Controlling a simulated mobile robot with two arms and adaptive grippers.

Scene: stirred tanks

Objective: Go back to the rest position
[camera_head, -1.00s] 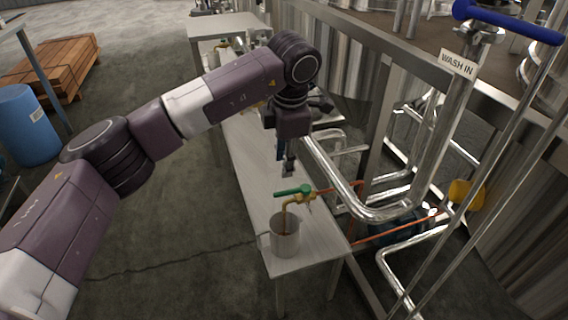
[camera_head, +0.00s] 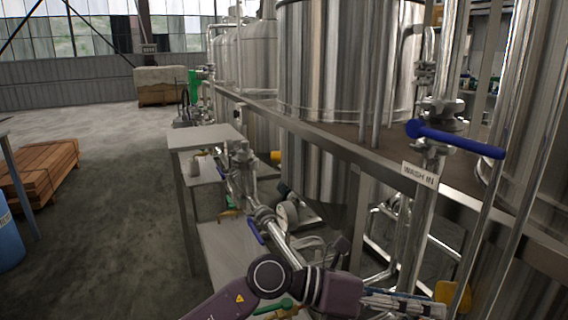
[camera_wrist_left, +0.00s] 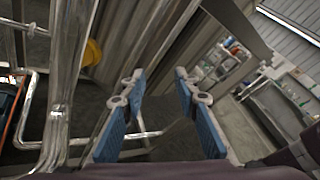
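My left arm comes in at the bottom of the head view. Its left gripper (camera_head: 436,304) points right, below the "WASH IN" sign (camera_head: 418,177) and in front of the steel pipes. In the left wrist view the two blue fingers of the gripper (camera_wrist_left: 158,84) stand apart with nothing between them. The green valve handle (camera_head: 270,307) shows partly at the bottom edge, behind my arm. My right gripper is in neither view.
Large steel tanks (camera_head: 335,70) stand behind a metal rail. A grey table (camera_head: 205,137) and pipework stand left of them. Open floor (camera_head: 110,200) lies further left, with a wooden pallet stack (camera_head: 40,172).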

